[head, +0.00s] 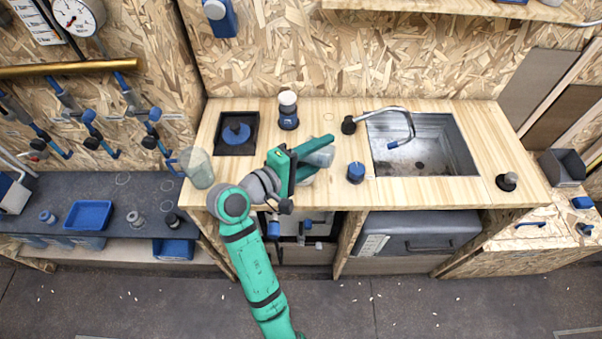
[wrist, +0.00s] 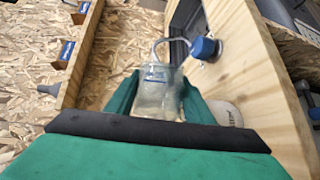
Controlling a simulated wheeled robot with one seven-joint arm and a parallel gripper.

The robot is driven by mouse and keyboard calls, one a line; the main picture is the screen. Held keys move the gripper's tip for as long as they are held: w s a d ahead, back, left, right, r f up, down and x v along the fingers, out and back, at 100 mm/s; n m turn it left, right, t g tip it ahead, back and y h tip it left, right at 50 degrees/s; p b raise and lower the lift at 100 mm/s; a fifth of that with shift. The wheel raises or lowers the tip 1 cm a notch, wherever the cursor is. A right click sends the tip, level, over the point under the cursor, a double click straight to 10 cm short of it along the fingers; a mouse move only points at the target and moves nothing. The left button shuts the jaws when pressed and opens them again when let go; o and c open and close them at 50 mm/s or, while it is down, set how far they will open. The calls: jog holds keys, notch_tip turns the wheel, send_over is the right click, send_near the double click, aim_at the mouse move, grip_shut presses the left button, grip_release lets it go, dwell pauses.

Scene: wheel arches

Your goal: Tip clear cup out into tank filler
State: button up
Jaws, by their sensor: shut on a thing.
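The clear cup (head: 321,156) is between the fingers of my gripper (head: 312,153), above the wooden counter in the head view. In the wrist view the see-through cup (wrist: 157,92) sits between both green fingers (wrist: 158,98), which are shut on it. The wrist view is rolled, with the counter steep at the right, and the cup looks tilted. I cannot tell whether anything is inside it. A pale round thing (head: 305,177) shows partly below my gripper; it also shows beside the right finger in the wrist view (wrist: 230,114). I cannot tell which fitting is the tank filler.
A blue-topped cylinder (head: 356,172) stands just right of my gripper, before the sink (head: 430,150) and its tap (head: 400,115). A clear jar (head: 198,168) stands at the counter's left edge.

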jog(key=shift+r+n+p, duration=0.15)
jog(key=shift+n+p, duration=0.15)
